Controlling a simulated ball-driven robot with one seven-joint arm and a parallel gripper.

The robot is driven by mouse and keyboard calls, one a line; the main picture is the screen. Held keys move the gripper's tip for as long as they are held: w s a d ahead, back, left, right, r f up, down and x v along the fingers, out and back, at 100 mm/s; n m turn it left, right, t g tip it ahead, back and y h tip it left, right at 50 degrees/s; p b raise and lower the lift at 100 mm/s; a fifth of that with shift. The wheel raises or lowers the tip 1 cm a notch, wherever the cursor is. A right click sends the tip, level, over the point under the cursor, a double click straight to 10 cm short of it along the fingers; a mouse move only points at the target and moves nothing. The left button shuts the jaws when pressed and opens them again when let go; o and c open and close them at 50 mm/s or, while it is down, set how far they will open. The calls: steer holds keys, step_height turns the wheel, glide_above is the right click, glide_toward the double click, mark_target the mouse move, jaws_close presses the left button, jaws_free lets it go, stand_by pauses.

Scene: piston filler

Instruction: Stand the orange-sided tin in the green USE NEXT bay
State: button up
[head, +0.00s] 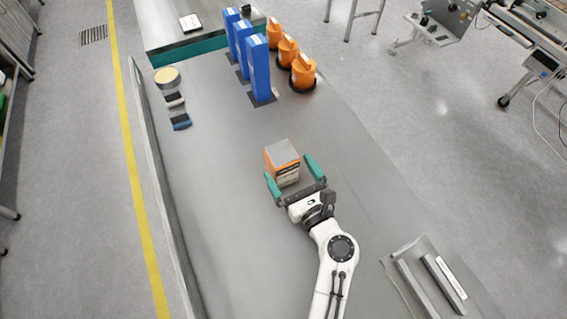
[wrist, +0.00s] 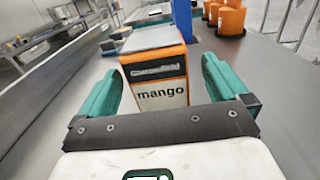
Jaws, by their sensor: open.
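The orange-sided tin (head: 283,163) is a box with a grey top, orange sides and a white and black label; it stands upright on the grey table. The wrist view shows its near face, reading "mango" (wrist: 160,95). My gripper (head: 290,168) is open, with one teal finger on each side of the tin's near part. In the wrist view there is a gap between the tin and each finger of my gripper (wrist: 160,72). I cannot make out a green USE NEXT bay in either view.
Blue upright blocks (head: 259,70) and orange rounded units (head: 303,73) stand at the back. A round yellow-topped tin (head: 167,77) and two small dark-topped items (head: 180,122) sit at the left. A grey slotted fixture (head: 430,275) lies at the front right.

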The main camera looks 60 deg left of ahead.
mark_target(279, 152)
steer(key=shift+a+r+p, duration=0.15)
steer(key=shift+a+p, duration=0.1)
steer(key=shift+a, duration=1.3)
steer(key=shift+a+r+p, duration=0.15)
steer(key=shift+a+p, duration=0.1)
steer(key=shift+a, duration=1.25)
steer(key=c, duration=1.4)
steer(key=shift+r, duration=0.1)
steer(key=shift+c, duration=0.9)
